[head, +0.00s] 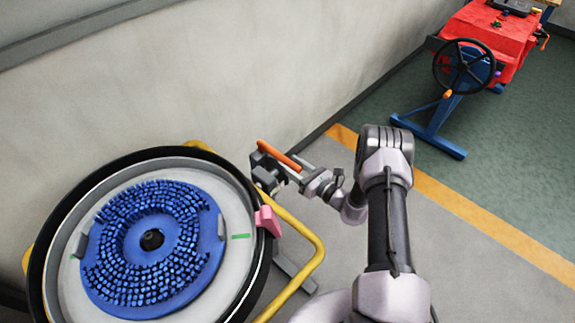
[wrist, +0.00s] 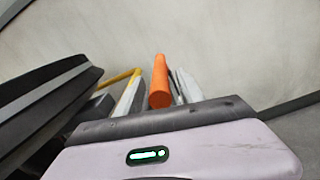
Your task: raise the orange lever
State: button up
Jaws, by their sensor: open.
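The orange lever (head: 279,156) is a short round bar at the right rim of the tank, sloping down to the right in the head view. In the wrist view the lever (wrist: 160,82) stands upright in the middle. My gripper (head: 283,168) is open at the lever. In the wrist view my gripper (wrist: 155,88) has one light finger on each side of the lever, with a gap on the left and a narrower one on the right. The lever's lower end is hidden behind the gripper body, and whether anything touches it I cannot tell.
A round tank (head: 232,165) with a blue bristled disc (head: 152,240) stands at left, with a pink clip (head: 267,220) on its rim. A yellow tube rail (head: 318,246) runs around it. A grey wall is close behind. A red machine with a black handwheel (head: 464,66) stands far right.

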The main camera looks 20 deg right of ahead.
jog(key=shift+x, duration=1.05)
grip_shut()
dwell(0.6)
